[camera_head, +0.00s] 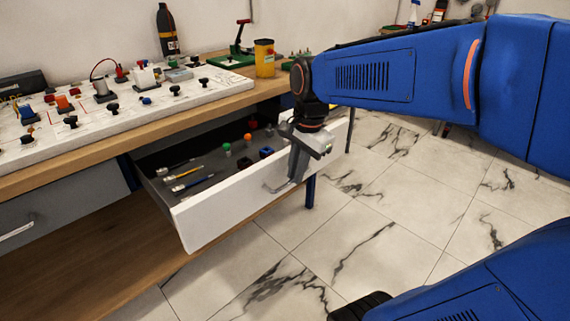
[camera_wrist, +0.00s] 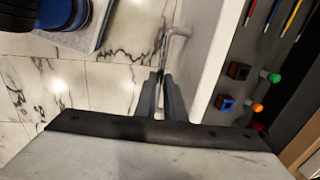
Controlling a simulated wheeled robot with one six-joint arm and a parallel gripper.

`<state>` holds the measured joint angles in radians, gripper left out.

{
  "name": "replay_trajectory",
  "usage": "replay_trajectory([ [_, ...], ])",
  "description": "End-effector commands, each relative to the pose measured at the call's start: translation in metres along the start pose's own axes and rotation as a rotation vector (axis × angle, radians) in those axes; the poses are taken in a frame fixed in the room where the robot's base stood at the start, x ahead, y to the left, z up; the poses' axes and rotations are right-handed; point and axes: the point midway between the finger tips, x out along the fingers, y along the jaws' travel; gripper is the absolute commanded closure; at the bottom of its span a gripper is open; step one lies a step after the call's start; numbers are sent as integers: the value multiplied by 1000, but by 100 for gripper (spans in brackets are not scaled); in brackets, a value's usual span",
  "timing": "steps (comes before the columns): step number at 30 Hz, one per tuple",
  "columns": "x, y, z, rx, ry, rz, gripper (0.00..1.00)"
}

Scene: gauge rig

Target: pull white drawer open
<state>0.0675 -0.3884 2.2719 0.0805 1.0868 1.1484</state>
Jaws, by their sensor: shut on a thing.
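The white drawer (camera_head: 219,215) under the workbench stands open, with its inside showing. In the wrist view its white front (camera_wrist: 213,50) runs beside my gripper. My gripper (camera_head: 290,183) is at the drawer's front, shut on the handle (camera_head: 272,187). In the wrist view the fingers (camera_wrist: 160,82) close around the grey bar handle (camera_wrist: 176,33); part of the bar is hidden between them. Inside the drawer lie several pen-like tools (camera_head: 186,175), a green-topped piece (camera_head: 227,148), an orange-topped piece (camera_head: 248,139) and a blue block (camera_head: 266,153).
The workbench (camera_head: 130,143) carries a white board (camera_head: 140,112) with knobs and plugs, a yellow container (camera_head: 265,58) and a dark bottle (camera_head: 167,30). A grey drawer (camera_head: 60,205) is at the left, shut. A lower shelf (camera_head: 110,250) lies beneath.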

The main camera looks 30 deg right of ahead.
Motion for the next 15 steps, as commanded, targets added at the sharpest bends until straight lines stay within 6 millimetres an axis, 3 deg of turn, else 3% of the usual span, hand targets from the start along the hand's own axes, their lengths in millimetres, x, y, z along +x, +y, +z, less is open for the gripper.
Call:
replay_trajectory([
  [15, -2, 9, 0, 0, 1, -1, 100],
])
